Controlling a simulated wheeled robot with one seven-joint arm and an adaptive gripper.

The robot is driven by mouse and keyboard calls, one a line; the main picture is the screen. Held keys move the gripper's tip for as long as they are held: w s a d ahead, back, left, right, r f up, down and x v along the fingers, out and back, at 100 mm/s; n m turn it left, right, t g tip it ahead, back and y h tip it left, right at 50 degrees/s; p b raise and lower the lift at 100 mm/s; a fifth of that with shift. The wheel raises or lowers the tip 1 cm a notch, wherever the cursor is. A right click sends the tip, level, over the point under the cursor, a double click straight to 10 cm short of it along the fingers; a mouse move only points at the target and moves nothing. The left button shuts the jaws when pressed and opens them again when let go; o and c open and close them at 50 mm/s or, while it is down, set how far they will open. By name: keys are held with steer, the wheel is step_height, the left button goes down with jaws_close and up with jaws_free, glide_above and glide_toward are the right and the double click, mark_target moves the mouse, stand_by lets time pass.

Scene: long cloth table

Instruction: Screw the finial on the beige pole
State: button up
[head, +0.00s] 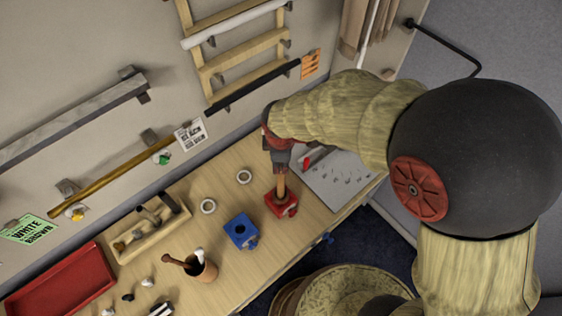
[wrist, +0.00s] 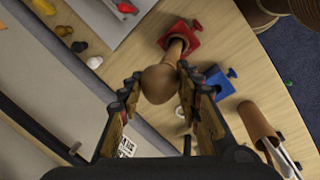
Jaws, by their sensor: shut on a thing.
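My gripper (head: 280,170) points down over the red block (head: 284,207) on the table. In the wrist view my gripper (wrist: 160,80) is shut on a round brown wooden finial (wrist: 158,86) between its two fingers. A short tan-brown pole (head: 281,187) stands in the red block and reaches up to the gripper. In the wrist view this pole (wrist: 176,47) runs from behind the finial to the red block (wrist: 182,37). The finial appears in line with the pole's top. The joint between them is hidden, so I cannot tell how they meet.
A blue block (head: 241,231) stands left of the red one. A grey board (head: 335,178) with small parts lies right. Rods hang on the wall.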

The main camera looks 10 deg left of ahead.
steer(key=m+h+b, duration=0.1)
steer(key=m+b, duration=0.2)
steer(key=m, duration=0.2)
steer(key=shift+a+f, duration=0.1)
steer(key=m+b, duration=0.1)
steer(key=m, duration=0.4)
steer(key=shift+w+g+h+b, duration=0.1)
steer(key=shift+g+h+b, duration=0.2)
steer(key=shift+h+b, duration=0.1)
steer(key=m, duration=0.5)
steer(key=shift+m+g+h+b, duration=0.3)
steer(key=shift+g+b, duration=0.05)
steer(key=shift+g, duration=0.05)
steer(key=m+g, duration=0.1)
steer(key=m, duration=0.4)
steer(key=shift+m, duration=0.4)
steer(key=o, duration=1.1)
steer(key=shift+o, duration=0.2)
